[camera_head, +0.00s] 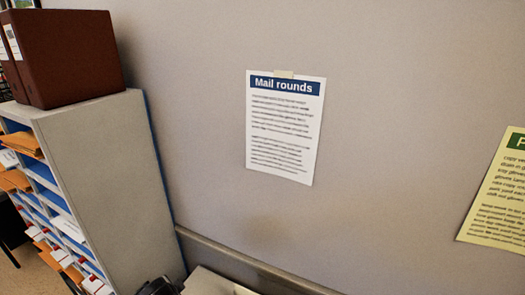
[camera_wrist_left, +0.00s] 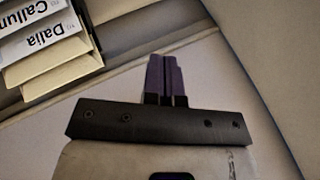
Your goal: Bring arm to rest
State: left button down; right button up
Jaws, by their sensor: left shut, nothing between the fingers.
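My left gripper (camera_wrist_left: 163,62) shows in the left wrist view. Its two dark purple fingers are together, with nothing between them. A pale flat surface lies behind and below the fingers. I see no contact between the fingers and anything else. The head view shows neither gripper clearly; a small dark shape sits at its bottom edge, too cut off to tell what it is. My right gripper is not in view.
Name-tabbed folders (camera_wrist_left: 45,50), reading "Dalia" and "Callum", are left of the fingers. A grey mail shelf (camera_head: 110,170) holds orange envelopes (camera_head: 22,144) and brown binders (camera_head: 68,58). A "Mail rounds" notice (camera_head: 285,127) and a yellow notice (camera_head: 498,195) hang on the wall.

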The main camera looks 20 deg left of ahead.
pick_arm(q)
jog(key=s+d+r+t+h, duration=0.1)
jog(key=s+d+r+t, duration=0.15)
jog(key=s+d, duration=0.55)
jog(key=s+d+f+n+g+h, duration=0.1)
jog(key=s+d+f+g, duration=0.15)
jog(key=s, duration=0.45)
jog(key=s+d+f+n+g+h, duration=0.1)
jog(key=s+d+f, duration=0.25)
jog(key=s, duration=0.45)
jog(key=s+d+f+n+g+h, duration=0.1)
jog(key=s+d+f, duration=0.1)
jog(key=s+f, duration=0.35)
jog(key=w+r+p+v, duration=0.1)
jog(key=w+p+v, duration=0.1)
jog(key=p+v, duration=1.1)
jog(key=shift+r, duration=0.5)
jog(key=shift+w+a, duration=0.1)
